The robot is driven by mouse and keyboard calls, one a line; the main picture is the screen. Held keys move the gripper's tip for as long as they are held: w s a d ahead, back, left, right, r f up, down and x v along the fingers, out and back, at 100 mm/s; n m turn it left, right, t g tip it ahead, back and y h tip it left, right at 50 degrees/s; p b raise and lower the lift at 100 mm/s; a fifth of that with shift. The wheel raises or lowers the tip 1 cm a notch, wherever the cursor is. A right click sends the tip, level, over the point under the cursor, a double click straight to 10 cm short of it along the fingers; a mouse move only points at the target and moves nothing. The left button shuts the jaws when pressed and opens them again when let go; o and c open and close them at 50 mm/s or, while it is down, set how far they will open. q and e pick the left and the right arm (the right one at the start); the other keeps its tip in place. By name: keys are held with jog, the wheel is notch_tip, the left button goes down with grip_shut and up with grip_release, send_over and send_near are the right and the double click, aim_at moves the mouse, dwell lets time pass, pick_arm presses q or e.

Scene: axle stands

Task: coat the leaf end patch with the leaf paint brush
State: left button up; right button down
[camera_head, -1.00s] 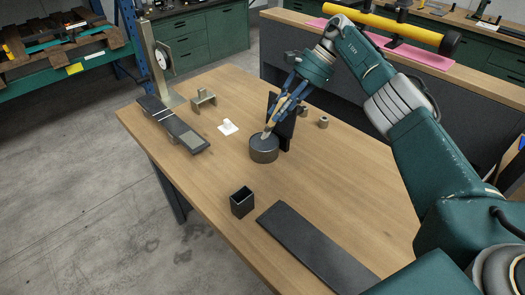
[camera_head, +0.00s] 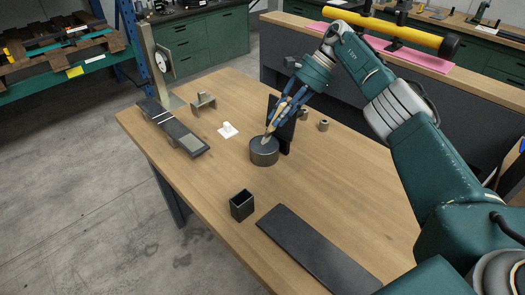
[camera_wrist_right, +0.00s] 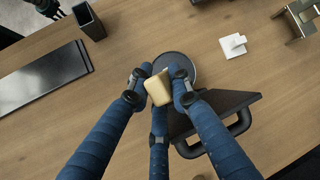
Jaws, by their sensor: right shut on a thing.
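My right gripper (camera_head: 281,112) is shut on the leaf paint brush, whose pale block (camera_wrist_right: 158,87) shows between the blue fingers in the right wrist view. In the head view the brush's light tip (camera_head: 266,139) points down at the top of a dark round pot (camera_head: 264,154); I cannot tell whether it touches the contents. The pot also shows in the wrist view (camera_wrist_right: 178,66), partly behind the fingers. The leaf end patch, a grey-green rectangle (camera_head: 191,143), lies on the near end of the dark leaf (camera_head: 160,117) at the table's left. My left gripper does not show in the head view.
A dark upright plate (camera_head: 283,135) stands right behind the pot. A white piece (camera_head: 228,130), a metal bracket (camera_head: 203,102) and a dial gauge stand (camera_head: 150,60) are nearby. An open black box (camera_head: 242,206) and a long dark slab (camera_head: 310,250) lie in front.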

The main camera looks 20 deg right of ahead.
jog(key=shift+f+b, duration=0.35)
jog(key=shift+b, duration=0.1)
dwell(1.6)
notch_tip(320, 180, up, 7)
jog(key=p, duration=0.5)
jog(key=shift+r, duration=0.1)
dwell(0.5)
